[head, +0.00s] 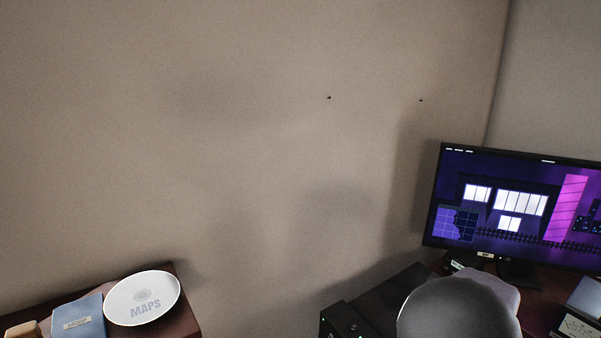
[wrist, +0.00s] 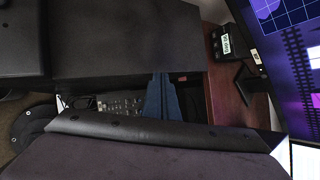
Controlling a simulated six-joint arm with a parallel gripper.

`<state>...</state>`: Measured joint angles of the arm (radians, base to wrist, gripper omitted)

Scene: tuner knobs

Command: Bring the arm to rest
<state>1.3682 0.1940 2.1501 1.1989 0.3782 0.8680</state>
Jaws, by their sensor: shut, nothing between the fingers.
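My gripper (wrist: 162,76) shows in the wrist view as two narrow dark blue fingers. They lie together with nothing between them and point up in the picture. Behind them is a dark box-like surface (wrist: 125,45). My gripper cannot be made out in the head view. A black device (head: 346,320) with small lights and a knob on top stands at the bottom of the head view, partly cut off by the frame. A large grey rounded shape, probably part of my arm, hides what is right of it.
A lit monitor (head: 510,205) stands at the right; its edge also shows in the wrist view (wrist: 285,50). A white MAPS disc (head: 142,298) and a blue book (head: 78,317) lie on a brown surface at lower left. The wall (head: 230,150) is bare in the middle.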

